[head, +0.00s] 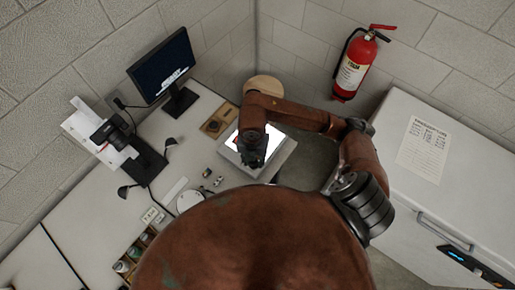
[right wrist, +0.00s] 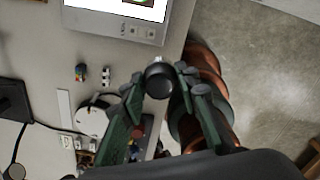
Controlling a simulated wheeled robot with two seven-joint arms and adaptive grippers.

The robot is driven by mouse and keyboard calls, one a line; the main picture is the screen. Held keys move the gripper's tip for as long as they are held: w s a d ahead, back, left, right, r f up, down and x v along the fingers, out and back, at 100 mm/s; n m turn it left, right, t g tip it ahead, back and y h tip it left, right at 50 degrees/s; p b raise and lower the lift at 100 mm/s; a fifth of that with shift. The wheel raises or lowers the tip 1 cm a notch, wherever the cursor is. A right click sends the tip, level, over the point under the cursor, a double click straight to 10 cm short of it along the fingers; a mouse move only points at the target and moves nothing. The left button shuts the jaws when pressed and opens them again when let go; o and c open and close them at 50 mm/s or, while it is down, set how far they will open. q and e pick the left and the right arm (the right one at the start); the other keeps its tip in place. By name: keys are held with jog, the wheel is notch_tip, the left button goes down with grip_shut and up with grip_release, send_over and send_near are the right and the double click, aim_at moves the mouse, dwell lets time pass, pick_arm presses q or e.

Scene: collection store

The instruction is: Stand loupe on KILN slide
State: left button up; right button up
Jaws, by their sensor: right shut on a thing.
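My right gripper (head: 254,160) is over the lit light box (head: 236,158) on the bench in the head view. In the right wrist view the right gripper (right wrist: 160,80) is shut on the loupe (right wrist: 158,78), a dark round piece with a pale rim between the fingertips. The light box (right wrist: 150,32) lies at the top of that view, apart from the loupe in the picture. A slide (right wrist: 138,3) with a green and brown picture shows partly at the top edge; no label on it is readable. My left gripper is out of view.
A wooden tray (head: 217,123) lies behind the light box. Small items (head: 207,173) and a white disc (head: 190,200) lie to its left. A monitor (head: 163,68) and a camera stand (head: 145,165) stand further left. A white cabinet (head: 440,170) is at right.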

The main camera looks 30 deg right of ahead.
jog(key=w+d+f, duration=0.2)
jog(key=w, duration=0.1)
jog(key=w+d+f, duration=0.2)
jog(key=w+f, duration=0.1)
jog(key=w+d+f, duration=0.3)
jog(key=shift+f+p, duration=0.15)
jog(key=shift+p, duration=0.15)
jog(key=shift+w+d+f, duration=0.2)
jog(key=shift+d+f, duration=0.05)
jog(key=shift+f, duration=1.65)
jog(key=shift+f, duration=0.2)
jog(key=o, duration=1.1)
jog(key=shift+o, duration=0.2)
